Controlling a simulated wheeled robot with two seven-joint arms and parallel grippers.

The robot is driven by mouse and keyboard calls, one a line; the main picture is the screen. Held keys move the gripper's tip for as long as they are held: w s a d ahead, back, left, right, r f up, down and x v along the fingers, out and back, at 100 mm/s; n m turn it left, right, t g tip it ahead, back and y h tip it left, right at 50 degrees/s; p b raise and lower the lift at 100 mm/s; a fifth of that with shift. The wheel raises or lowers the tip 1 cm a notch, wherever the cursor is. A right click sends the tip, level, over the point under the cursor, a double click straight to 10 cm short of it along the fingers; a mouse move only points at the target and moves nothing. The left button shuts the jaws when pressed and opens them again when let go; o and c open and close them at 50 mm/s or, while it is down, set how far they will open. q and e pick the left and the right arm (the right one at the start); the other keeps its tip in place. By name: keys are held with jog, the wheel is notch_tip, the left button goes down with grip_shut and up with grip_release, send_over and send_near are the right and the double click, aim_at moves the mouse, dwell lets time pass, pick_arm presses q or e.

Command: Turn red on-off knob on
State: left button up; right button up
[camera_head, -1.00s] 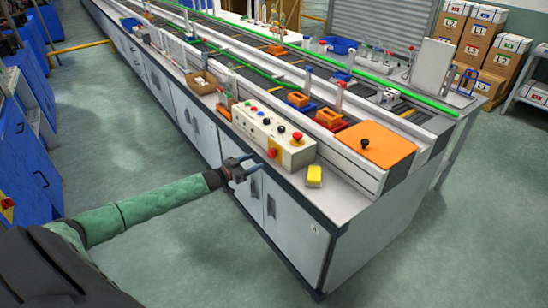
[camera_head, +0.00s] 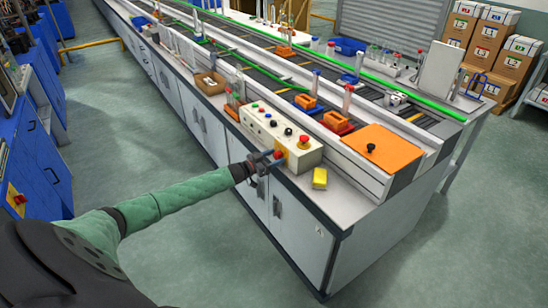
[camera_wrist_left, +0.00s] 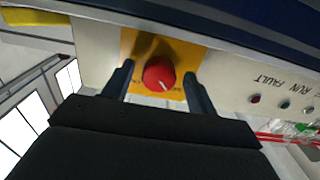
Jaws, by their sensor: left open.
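The red on-off knob (camera_wrist_left: 158,74) sits on a yellow plate (camera_wrist_left: 190,56) on the front face of the control box (camera_head: 260,120). In the left wrist view the knob shows a white pointer line and lies between the two fingers. My left gripper (camera_wrist_left: 157,85) is open, with one finger on each side of the knob. Contact with the knob cannot be seen. My right gripper does not show.
A red mushroom button (camera_head: 304,141) stands on top of the box. A yellow block (camera_head: 320,178) lies on the bench to the right. An orange plate (camera_head: 380,149) with a black knob is further right. FAULT and RUN lamps (camera_wrist_left: 285,104) are beside the knob.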

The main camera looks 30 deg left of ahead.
pick_arm(q)
jog(key=shift+w, duration=0.1)
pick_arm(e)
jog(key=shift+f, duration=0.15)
pick_arm(q)
jog(key=c, duration=1)
